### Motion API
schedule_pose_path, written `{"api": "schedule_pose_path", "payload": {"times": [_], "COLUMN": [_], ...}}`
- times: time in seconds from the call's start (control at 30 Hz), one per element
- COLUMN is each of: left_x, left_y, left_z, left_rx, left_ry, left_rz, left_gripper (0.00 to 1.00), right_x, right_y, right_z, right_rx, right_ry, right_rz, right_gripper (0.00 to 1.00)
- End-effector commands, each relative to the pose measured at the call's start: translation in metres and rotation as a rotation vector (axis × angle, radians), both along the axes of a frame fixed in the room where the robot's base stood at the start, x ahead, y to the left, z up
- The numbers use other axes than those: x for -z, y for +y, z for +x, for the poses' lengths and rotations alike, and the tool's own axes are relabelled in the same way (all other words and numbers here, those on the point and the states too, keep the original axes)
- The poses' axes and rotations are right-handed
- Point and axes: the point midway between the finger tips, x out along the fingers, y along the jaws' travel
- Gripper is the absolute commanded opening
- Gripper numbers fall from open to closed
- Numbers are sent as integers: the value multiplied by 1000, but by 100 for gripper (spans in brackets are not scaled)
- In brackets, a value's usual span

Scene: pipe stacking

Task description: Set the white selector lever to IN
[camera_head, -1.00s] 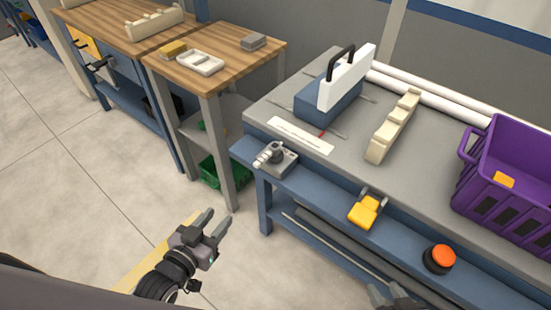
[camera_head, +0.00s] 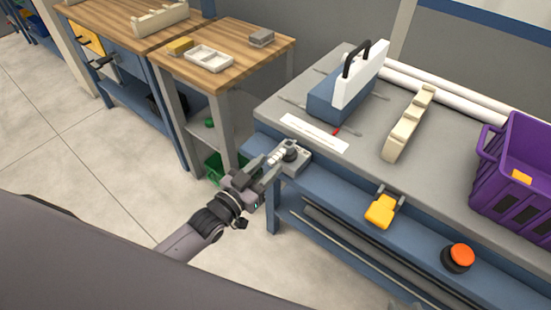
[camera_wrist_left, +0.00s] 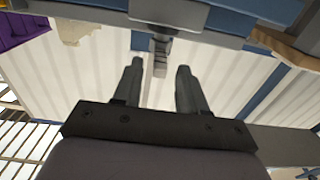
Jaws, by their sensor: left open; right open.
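The white selector lever (camera_head: 276,156) sticks out from a grey selector box (camera_head: 297,160) with a dark knob, on the blue front ledge of the right bench. My left gripper (camera_head: 270,166) is open at the lever, and its fingers partly hide it in the head view. In the left wrist view, the lever (camera_wrist_left: 160,58) lies between the tips of the open left gripper (camera_wrist_left: 160,68), with gaps visible on both sides. I cannot read an IN mark.
A yellow switch (camera_head: 382,210) and an orange-red button (camera_head: 460,256) sit further right on the ledge. A blue toolbox-like block (camera_head: 335,100), a cream notched holder (camera_head: 409,122) and a purple crate (camera_head: 520,175) stand on the bench. A wooden table (camera_head: 225,50) stands left.

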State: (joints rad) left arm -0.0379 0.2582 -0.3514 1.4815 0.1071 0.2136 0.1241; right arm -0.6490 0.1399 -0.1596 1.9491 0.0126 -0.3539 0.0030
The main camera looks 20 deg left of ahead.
Motion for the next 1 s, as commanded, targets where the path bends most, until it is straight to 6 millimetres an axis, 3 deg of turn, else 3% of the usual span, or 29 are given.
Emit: {"api": "schedule_pose_path", "payload": {"times": [0.3, 0.67, 0.8, 1.0], "left_x": [0, 0, 0, 0], "left_y": [-11, -13, -13, -12], "left_z": [30, 34, 34, 33], "left_rx": [0, 0, 0, 1], "left_ry": [1, 1, 1, 1], "left_rz": [0, 0, 0, 0], "left_gripper": [42, 42, 0, 0], "right_x": [1, 1, 1, 1], "right_y": [0, 0, 0, 0], "right_z": [0, 0, 0, 0], "right_rx": [0, 1, 1, 0], "right_ry": [0, 0, 0, 0], "right_rz": [0, -1, -1, 0], "right_gripper": [43, 43, 43, 43]}}
